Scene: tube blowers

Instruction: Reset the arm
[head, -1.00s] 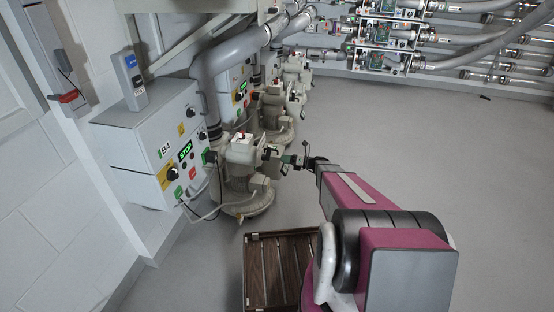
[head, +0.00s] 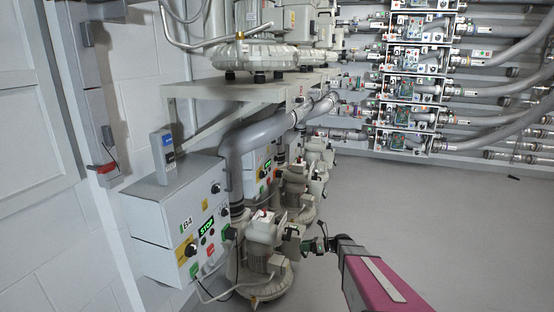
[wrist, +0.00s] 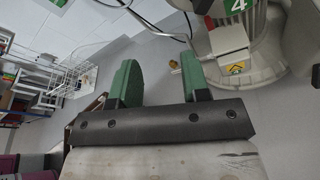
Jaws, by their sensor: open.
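My arm (head: 378,285) is purple and reaches in from the bottom right of the head view. My gripper (head: 304,240) is beside the nearest blower (head: 262,262), at its right side. In the wrist view my gripper (wrist: 160,82) shows two green fingers standing apart with nothing between them. The blower also shows in the wrist view (wrist: 262,40), to the right of the fingers, with a green label reading 4. In the head view I cannot tell whether my gripper touches the blower.
A control box (head: 180,222) marked B4, its display reading STOP, hangs left of the blower. More blowers stand behind and on a shelf (head: 235,92). Pipe racks (head: 410,85) line the back wall. A wire rack (wrist: 75,75) shows in the wrist view.

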